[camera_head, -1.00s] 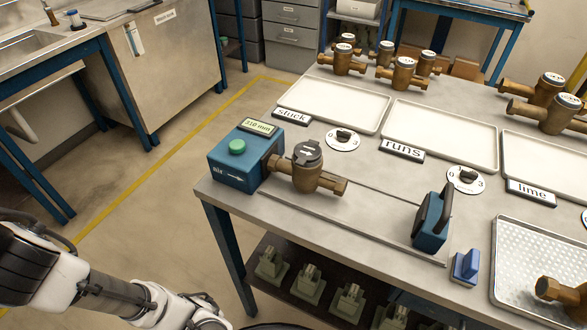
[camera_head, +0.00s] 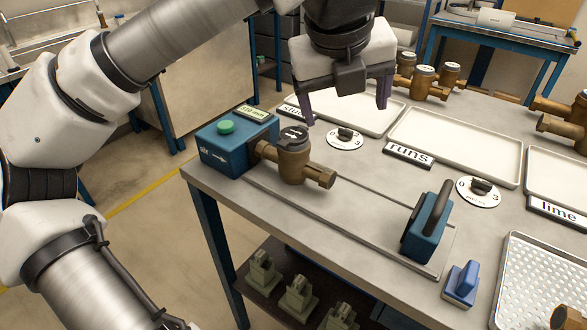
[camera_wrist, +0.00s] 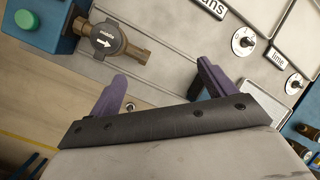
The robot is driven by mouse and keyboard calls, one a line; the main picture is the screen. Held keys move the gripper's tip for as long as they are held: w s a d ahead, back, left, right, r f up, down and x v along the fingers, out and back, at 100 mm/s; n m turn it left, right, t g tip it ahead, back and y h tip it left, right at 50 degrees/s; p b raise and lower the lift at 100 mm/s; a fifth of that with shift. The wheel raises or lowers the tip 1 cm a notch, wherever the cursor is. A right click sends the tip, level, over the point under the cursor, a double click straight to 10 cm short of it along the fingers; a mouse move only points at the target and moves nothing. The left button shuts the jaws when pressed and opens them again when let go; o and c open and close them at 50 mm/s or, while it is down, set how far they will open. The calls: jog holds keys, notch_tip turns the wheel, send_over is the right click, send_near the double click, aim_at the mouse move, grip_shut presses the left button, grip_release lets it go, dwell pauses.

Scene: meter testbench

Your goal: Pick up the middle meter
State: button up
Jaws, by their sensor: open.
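My gripper (camera_head: 346,113) is open and empty, with purple fingers, above the bench behind and right of the meter. In the wrist view, my gripper (camera_wrist: 163,70) is below and right of it.
White trays stand behind the meter, one labelled "runs" (camera_head: 408,155), with round dials (camera_head: 345,138) in front. More brass meters (camera_head: 425,82) stand at the back. A blue stamp-like block (camera_head: 461,284) and a perforated metal tray (camera_head: 508,262) are at front right.

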aim_at(297, 138)
jog(key=w+a+f+n+y, duration=0.1)
jog(key=a+f, duration=0.1)
jog(key=w+a+f+n+y, duration=0.1)
jog(key=w+a+f, duration=0.1)
jog(key=f, duration=0.1)
jog(key=w+a+f+n+y, duration=0.1)
jog(key=w+a+f, duration=0.1)
jog(key=f, duration=0.1)
jog(key=shift+f+y, duration=0.2)
jog(key=shift+y, duration=0.2)
jog(key=shift+p+x, duration=0.65)
jog(key=shift+x, duration=2.5)
jog(key=shift+w+a, duration=0.1)
jog(key=shift+a, duration=0.05)
jog(key=shift+r, duration=0.1)
jog(key=c, duration=1.7)
jog(key=shift+o, duration=0.2)
